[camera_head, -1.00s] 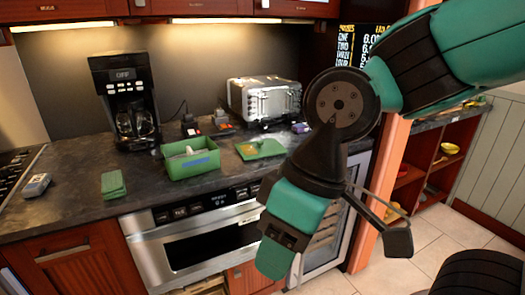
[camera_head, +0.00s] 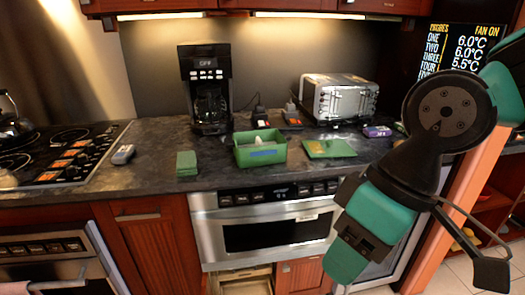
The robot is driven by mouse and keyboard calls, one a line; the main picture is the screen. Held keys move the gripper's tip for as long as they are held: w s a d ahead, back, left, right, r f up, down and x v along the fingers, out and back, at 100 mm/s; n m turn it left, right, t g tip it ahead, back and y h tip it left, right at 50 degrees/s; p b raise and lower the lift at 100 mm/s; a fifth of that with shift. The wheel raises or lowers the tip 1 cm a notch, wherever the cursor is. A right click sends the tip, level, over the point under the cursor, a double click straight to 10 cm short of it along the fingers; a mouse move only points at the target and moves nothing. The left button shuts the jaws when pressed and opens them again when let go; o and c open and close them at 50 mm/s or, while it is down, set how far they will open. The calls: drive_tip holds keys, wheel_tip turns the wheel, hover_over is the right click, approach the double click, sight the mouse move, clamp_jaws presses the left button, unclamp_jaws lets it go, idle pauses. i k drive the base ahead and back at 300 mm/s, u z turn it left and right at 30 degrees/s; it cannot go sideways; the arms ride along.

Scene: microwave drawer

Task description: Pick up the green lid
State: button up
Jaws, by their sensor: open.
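The green lid (camera_head: 328,148) is a thin flat piece lying on the dark counter, just right of an open green box (camera_head: 260,149). A small yellowish mark shows on the lid. My gripper (camera_head: 420,230) hangs in front of the counter at the right, below and right of the lid and apart from it. Its dark finger pads are spread wide and nothing shows between them. The lid is not covered by my arm.
A green block-like stack (camera_head: 186,163) sits left of the box. Behind are a coffee maker (camera_head: 207,90) and a silver toaster (camera_head: 339,98). A stove (camera_head: 65,155) is at the left. A microwave drawer (camera_head: 265,232) is under the counter. The counter's front strip is mostly bare.

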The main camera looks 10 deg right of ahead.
sight(339, 148)
drive_tip(key=z, duration=1.6)
drive_tip(key=i, duration=1.85)
drive_tip(key=u, duration=2.75)
